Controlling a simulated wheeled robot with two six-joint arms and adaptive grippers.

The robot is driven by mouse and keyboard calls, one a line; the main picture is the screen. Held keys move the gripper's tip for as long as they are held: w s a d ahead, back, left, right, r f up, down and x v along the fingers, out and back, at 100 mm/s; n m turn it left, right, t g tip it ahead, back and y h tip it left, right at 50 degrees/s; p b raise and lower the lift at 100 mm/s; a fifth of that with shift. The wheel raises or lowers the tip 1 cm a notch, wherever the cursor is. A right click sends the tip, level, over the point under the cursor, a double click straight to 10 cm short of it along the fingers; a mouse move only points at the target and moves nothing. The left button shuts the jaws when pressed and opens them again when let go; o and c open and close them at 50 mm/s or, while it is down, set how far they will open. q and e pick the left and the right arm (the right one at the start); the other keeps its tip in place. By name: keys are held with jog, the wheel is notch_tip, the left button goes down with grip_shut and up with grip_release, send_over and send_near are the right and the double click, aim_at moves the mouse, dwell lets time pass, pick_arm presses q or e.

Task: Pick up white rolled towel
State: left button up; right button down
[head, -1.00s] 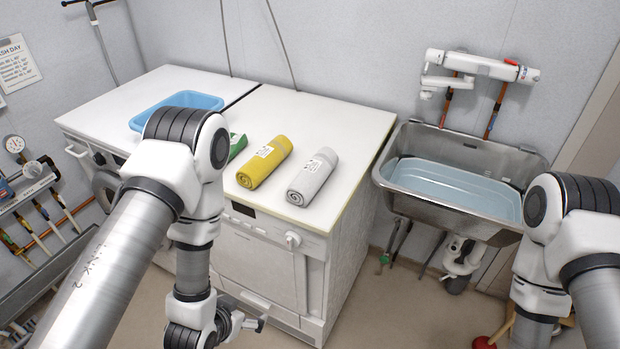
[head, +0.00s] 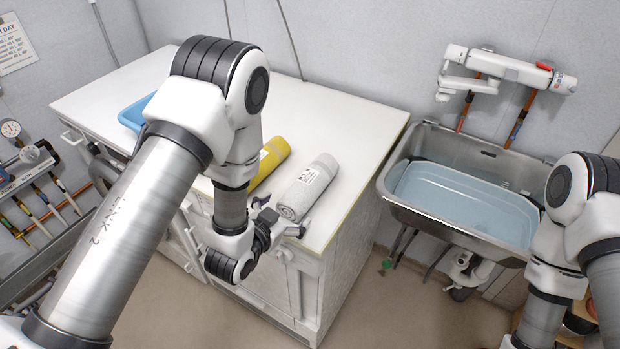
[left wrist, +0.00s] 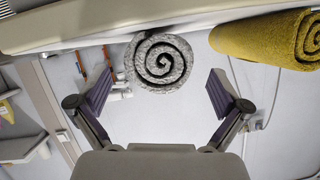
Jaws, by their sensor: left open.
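The white rolled towel (head: 308,186) lies on the white machine top (head: 345,130), its spiral end facing the front edge. My left gripper (head: 279,218) is at that front edge, right by the towel's near end, with its fingers apart. In the left wrist view the towel's spiral end (left wrist: 158,62) shows between and beyond the two open fingers (left wrist: 160,88), with nothing held. A yellow rolled towel (head: 268,163) lies just left of the white one, partly hidden by my left arm. My right gripper is out of view.
A light blue basin (head: 134,113) sits at the left of the tops, partly hidden by my arm. The top behind the white towel is clear.

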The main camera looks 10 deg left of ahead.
aim_at(308, 185)
pick_arm(q)
jog(key=p+x, duration=0.1)
jog(key=x, duration=0.4)
jog(key=shift+w+f+p, duration=0.2)
jog(key=shift+w+p, duration=0.1)
jog(key=shift+w, duration=0.05)
jog(key=shift+s+a+r, duration=0.1)
jog(key=shift+s, duration=0.15)
jog(key=c, duration=1.2)
jog(key=shift+r, duration=0.1)
